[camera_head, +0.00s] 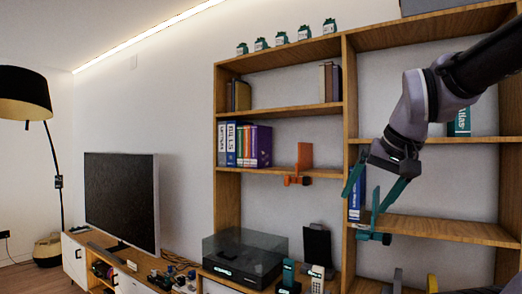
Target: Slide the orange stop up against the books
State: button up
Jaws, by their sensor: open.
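The orange stop (304,157) stands upright on the middle shelf of the left bookcase bay, near the shelf's right part, with its orange clamp below the front edge. The books (247,146), a row of white, blue and purple spines, stand at the left end of the same shelf. A clear gap lies between the rightmost purple book and the stop. My gripper (364,203) has teal fingers and is open. It is to the right of the stop, past the bookcase upright and in front of the right bay. It appears to hold nothing.
A teal stop (375,236) and a blue book (356,202) are on the right bay's shelf, close behind my fingers. The wooden upright (349,110) separates the bays. A turntable (243,258) and phones stand below. A TV (121,198) is at left.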

aim_at(305, 150)
jog(key=i+j, duration=0.65)
jog(key=i+z, duration=0.05)
jog(key=i, duration=0.05)
